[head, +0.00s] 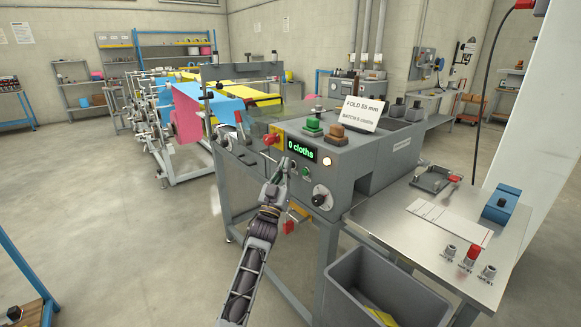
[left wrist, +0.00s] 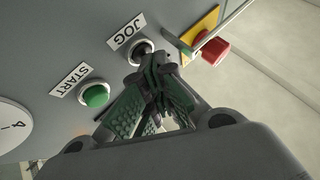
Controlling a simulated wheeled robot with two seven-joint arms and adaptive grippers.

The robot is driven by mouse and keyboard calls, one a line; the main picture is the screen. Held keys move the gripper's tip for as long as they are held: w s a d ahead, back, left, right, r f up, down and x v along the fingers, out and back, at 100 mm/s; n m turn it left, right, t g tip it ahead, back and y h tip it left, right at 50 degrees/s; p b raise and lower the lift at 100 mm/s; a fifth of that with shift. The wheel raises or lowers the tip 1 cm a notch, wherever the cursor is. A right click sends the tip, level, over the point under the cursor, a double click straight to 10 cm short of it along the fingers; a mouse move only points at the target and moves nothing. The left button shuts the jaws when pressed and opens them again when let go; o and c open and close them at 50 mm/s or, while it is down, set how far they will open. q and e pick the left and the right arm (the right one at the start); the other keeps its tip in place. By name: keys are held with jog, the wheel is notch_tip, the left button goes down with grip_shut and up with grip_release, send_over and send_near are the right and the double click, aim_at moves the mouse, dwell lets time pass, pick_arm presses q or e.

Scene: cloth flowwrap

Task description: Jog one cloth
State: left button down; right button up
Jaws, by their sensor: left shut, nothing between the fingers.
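The grey machine's control box (head: 370,157) carries a green-lit display (head: 302,148) that reads "0 cloths". In the left wrist view a JOG label (left wrist: 127,32) sits beside a dark jog control (left wrist: 143,50), and a START label (left wrist: 69,79) sits beside a green button (left wrist: 95,94). My left gripper (head: 282,165) is shut and empty in front of the panel. In the left wrist view its fingertips (left wrist: 150,68) are at the jog control and partly hide it; I cannot tell whether they touch it. My right gripper is out of view.
A red button on a yellow plate (left wrist: 213,50) is close right of the jog control. A dial (head: 321,196) is lower on the panel. A grey bin (head: 388,285) stands below, and a steel side table (head: 420,240) is right. Coloured cloths (head: 187,112) hang behind left.

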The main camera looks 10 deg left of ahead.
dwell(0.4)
pick_arm(q)
jog(key=shift+s+a+p, duration=0.55)
jog(key=shift+s+p, duration=0.1)
jog(key=shift+s+a, duration=0.1)
jog(key=shift+s, duration=0.05)
jog(key=s+a+p, duration=0.1)
jog(key=s, duration=0.1)
jog(key=s+a+p, duration=0.1)
jog(key=a, duration=0.1)
jog(key=shift+s+p, duration=0.4)
dwell(0.4)
dwell(0.6)
